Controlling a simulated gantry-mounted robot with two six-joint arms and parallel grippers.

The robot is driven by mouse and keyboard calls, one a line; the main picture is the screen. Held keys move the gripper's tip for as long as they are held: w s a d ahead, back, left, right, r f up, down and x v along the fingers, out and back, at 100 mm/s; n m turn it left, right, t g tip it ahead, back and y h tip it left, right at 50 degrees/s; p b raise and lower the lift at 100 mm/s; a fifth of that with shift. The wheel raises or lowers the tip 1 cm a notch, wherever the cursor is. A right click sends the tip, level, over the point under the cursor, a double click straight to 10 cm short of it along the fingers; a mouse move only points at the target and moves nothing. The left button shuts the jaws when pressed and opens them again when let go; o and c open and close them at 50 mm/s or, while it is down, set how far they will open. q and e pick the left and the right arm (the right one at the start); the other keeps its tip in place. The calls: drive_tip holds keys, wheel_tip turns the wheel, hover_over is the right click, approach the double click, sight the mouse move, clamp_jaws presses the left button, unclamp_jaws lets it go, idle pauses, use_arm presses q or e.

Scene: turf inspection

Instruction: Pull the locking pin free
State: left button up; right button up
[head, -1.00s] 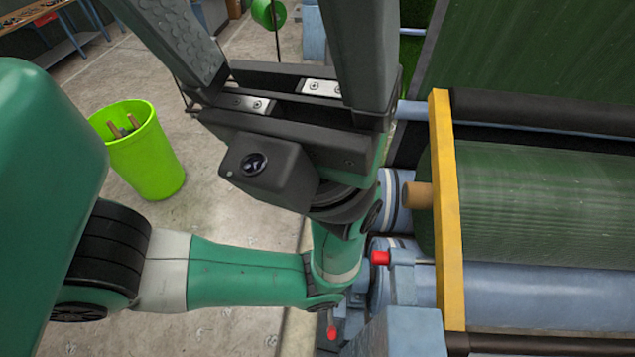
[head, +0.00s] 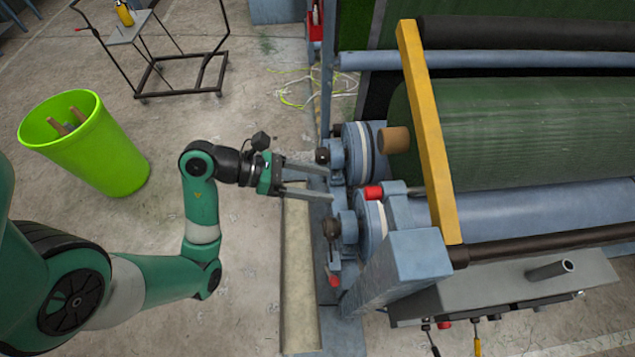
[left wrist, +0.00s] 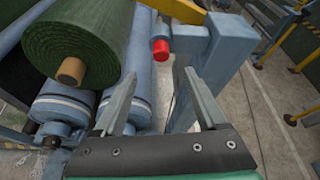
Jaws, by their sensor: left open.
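A red-capped pin (head: 373,192) shows on the blue frame beside the yellow bar in the head view; I take it for the locking pin. In the left wrist view its red cap (left wrist: 161,50) sits on a blue post, beyond and between my fingertips. My left gripper (head: 330,184) is open and empty, its fingers pointing right toward the roller ends, a short way left of the red cap. The fingers also show open in the left wrist view (left wrist: 160,73), apart from the cap. My right gripper is not in view.
A green turf roll (head: 500,130) lies on blue rollers (head: 520,220) behind a yellow bar (head: 428,130). A second red knob (head: 335,281) is low on the frame. A lime bin (head: 90,150) and a wheeled cart (head: 180,72) stand on open floor at left.

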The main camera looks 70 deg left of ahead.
sight(365, 192)
use_arm(q)
drive_tip(key=shift+w, duration=0.1)
drive_tip(key=x, duration=1.1)
drive_tip(key=shift+w+d+f, duration=0.15)
drive_tip(key=shift+w, duration=0.05)
clamp_jaws()
idle(0.4)
